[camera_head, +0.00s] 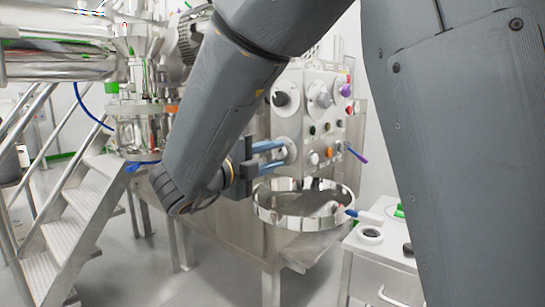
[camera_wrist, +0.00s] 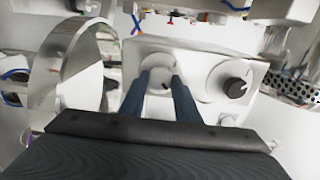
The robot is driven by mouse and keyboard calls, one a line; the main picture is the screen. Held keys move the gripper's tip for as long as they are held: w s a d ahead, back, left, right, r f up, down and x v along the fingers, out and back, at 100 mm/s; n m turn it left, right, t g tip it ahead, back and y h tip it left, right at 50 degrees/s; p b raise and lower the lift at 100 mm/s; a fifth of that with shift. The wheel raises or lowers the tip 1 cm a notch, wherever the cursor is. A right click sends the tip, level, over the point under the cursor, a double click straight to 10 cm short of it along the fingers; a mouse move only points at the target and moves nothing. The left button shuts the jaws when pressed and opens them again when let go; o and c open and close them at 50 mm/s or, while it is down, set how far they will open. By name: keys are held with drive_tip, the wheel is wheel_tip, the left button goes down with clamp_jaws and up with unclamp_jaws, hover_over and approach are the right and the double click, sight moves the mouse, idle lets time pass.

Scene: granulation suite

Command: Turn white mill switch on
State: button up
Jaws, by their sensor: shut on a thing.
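The white mill switch (camera_wrist: 158,77) is a pale round knob on a light plate, seen between my fingertips in the wrist view. In the head view it shows at the lower left of the control panel (camera_head: 300,128), partly hidden by my fingers. My gripper (camera_head: 282,153) reaches it from the left with two blue fingers. In the wrist view my gripper (camera_wrist: 161,78) has one finger on each side of the knob and is shut on it. The knob's exact turn angle is hard to tell.
A black knob (camera_head: 281,97) and a grey knob (camera_head: 320,95) sit above on the panel, with several small buttons. A large shiny metal bowl (camera_head: 262,212) is just below my gripper. A white cabinet (camera_head: 385,272) stands at the right, metal stairs (camera_head: 65,235) at the left.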

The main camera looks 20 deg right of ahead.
drive_tip(key=o, duration=1)
drive_tip(key=shift+o, duration=0.2)
drive_tip(key=v, duration=0.8)
drive_tip(key=shift+b, duration=0.35)
